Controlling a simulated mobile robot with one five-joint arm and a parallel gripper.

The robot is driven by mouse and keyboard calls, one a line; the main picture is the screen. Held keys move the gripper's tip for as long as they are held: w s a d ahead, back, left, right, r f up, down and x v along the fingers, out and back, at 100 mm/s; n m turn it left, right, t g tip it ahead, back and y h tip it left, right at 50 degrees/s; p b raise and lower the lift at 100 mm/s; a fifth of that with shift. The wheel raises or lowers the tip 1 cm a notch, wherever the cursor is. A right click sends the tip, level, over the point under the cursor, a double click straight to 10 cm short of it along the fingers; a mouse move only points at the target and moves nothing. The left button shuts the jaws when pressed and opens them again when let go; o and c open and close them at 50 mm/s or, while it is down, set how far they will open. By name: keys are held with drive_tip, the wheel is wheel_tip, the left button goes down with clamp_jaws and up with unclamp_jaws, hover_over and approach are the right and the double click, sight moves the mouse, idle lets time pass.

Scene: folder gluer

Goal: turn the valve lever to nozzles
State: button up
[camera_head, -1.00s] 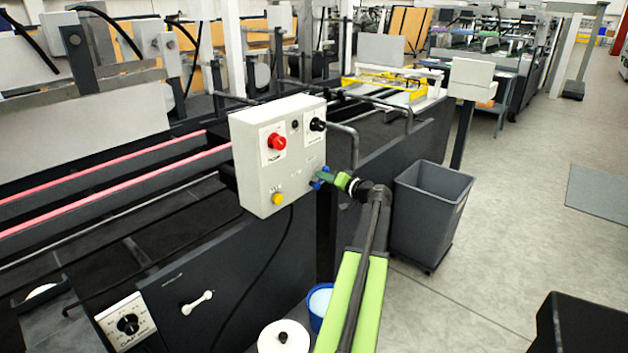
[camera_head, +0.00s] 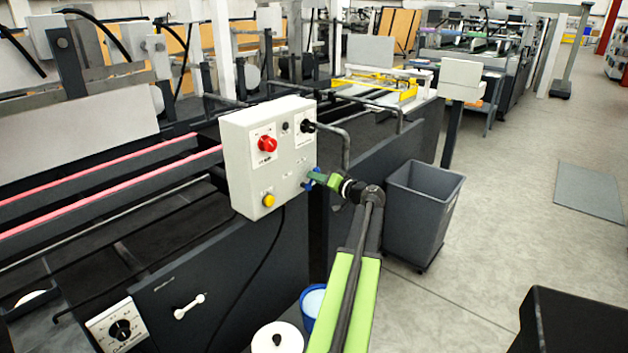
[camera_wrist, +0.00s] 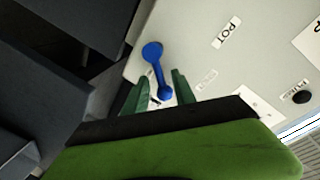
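A blue lever (camera_wrist: 157,68) with two rounded ends shows on the pale control box face (camera_wrist: 195,35) in the wrist view. Its wider end is at the upper left and its smaller end at the lower right. A POT label is to its right; a fainter label nearby is too blurred to read. My gripper (camera_wrist: 158,77) is open, with one green finger on each side of the lever's lower part; I cannot tell whether they touch it. In the head view, my gripper (camera_head: 313,178) is at the right side of the control box (camera_head: 245,165), where the lever shows only as small blue bits.
The box also carries a red button (camera_head: 267,144), a black knob (camera_head: 307,126) and a yellow button (camera_head: 268,200). A grey bin (camera_head: 425,215) stands right of my arm. A white lever (camera_head: 189,306) and a dial (camera_head: 121,330) are lower left. Open floor lies right.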

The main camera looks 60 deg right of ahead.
drive_tip(key=p+v, duration=0.2)
drive_tip(key=v, duration=1.4)
drive_tip(key=shift+s+a, duration=0.15)
drive_tip(key=shift+s, duration=0.05)
drive_tip(key=shift+r, duration=0.1)
